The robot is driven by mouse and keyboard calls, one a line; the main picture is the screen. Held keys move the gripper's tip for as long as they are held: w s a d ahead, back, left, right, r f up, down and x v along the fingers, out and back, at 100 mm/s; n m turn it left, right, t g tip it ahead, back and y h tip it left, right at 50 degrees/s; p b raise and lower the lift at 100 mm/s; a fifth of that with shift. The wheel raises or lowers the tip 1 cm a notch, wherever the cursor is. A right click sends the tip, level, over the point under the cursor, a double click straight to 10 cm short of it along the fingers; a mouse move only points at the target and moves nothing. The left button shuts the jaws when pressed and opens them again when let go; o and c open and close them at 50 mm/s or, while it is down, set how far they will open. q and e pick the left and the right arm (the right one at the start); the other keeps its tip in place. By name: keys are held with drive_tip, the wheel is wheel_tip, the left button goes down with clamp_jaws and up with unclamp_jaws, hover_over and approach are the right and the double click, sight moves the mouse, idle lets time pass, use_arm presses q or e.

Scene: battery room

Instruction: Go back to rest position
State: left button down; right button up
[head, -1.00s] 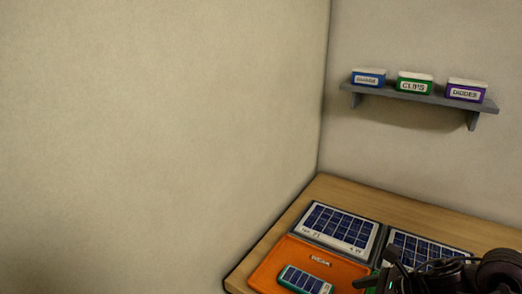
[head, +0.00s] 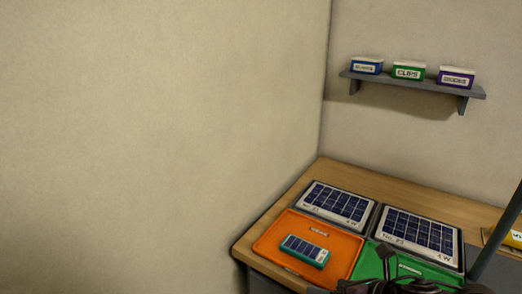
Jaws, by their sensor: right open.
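My right gripper (head: 385,284) is in the head view at the bottom right, dark and partly cut off by the lower edge. It is open, in front of the green tray (head: 372,262), and covers part of that tray. No object shows between its fingers. My left gripper is not in view. A small teal-edged solar panel (head: 305,250) lies in the orange tray (head: 265,246), to the left of and apart from my right gripper.
Two larger solar panels, a left one (head: 337,204) and a right one (head: 417,234), lie behind the trays on the wooden table (head: 375,185). A yellow item (head: 514,240) shows at the right edge. A wall shelf (head: 415,89) holds blue, green and purple boxes.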

drive_tip(key=s+d+f+n+g+h, duration=0.1)
drive_tip(key=s+f+n+g+h, duration=0.3)
drive_tip(key=n, duration=0.8)
drive_tip(key=s+d+f+n+t+h, duration=0.1)
drive_tip(key=s+f+n, duration=0.1)
drive_tip(key=s+n, duration=0.65)
drive_tip(key=s+d+f+n+g+h, duration=0.2)
drive_tip(key=s+f+n, duration=0.1)
drive_tip(key=n, duration=1.1)
wheel_tip(320, 180, down, 28)
drive_tip(key=s+f, duration=0.1)
drive_tip(key=s+d+f+g, duration=0.2)
drive_tip(key=s+d+f, duration=0.1)
drive_tip(key=s+f, duration=1.5)
drive_tip(key=shift+s+d+f+n, duration=0.15)
drive_tip(key=shift+s+n, duration=0.3)
drive_tip(key=shift+s, duration=0.6)
